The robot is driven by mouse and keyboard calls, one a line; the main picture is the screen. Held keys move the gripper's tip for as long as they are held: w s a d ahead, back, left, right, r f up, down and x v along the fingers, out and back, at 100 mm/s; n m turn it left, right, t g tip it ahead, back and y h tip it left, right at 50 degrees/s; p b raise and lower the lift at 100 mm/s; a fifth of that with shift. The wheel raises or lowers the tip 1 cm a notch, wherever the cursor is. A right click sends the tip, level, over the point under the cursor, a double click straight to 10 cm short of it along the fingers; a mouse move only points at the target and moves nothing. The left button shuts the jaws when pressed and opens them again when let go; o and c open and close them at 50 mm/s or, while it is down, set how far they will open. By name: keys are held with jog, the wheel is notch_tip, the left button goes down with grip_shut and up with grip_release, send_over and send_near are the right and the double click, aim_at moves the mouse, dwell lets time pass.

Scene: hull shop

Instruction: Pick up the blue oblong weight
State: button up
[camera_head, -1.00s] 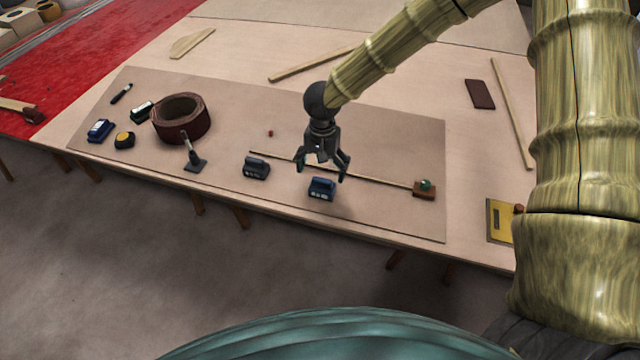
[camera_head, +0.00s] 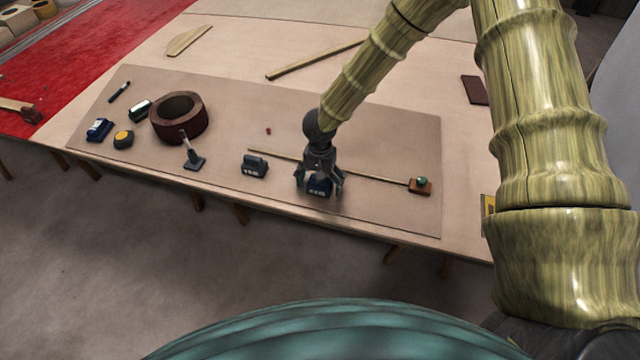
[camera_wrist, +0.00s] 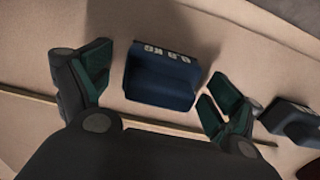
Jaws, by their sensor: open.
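The blue oblong weight (camera_head: 318,187) stands on the tan board near its front edge, with pale lettering on one side. My gripper (camera_head: 320,184) is lowered over it, open, with a finger on either side. In the wrist view the blue weight (camera_wrist: 161,79) lies between the two spread fingers of my gripper (camera_wrist: 156,92), with gaps on both sides. A grey weight of similar shape (camera_head: 254,166) stands to its left; in the wrist view a dark weight (camera_wrist: 296,122) shows at the right edge.
A thin wooden stick (camera_head: 375,178) runs behind the blue weight to a small block with a green knob (camera_head: 420,185). To the left are a grey upright tool (camera_head: 193,157), a brown ring (camera_head: 180,117), a yellow-topped round item (camera_head: 123,139) and another blue item (camera_head: 99,130).

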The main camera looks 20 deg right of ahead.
jog(key=c, duration=1.5)
jog(key=shift+c, duration=1.2)
jog(key=shift+w+r, duration=0.1)
jog(key=shift+r, duration=0.05)
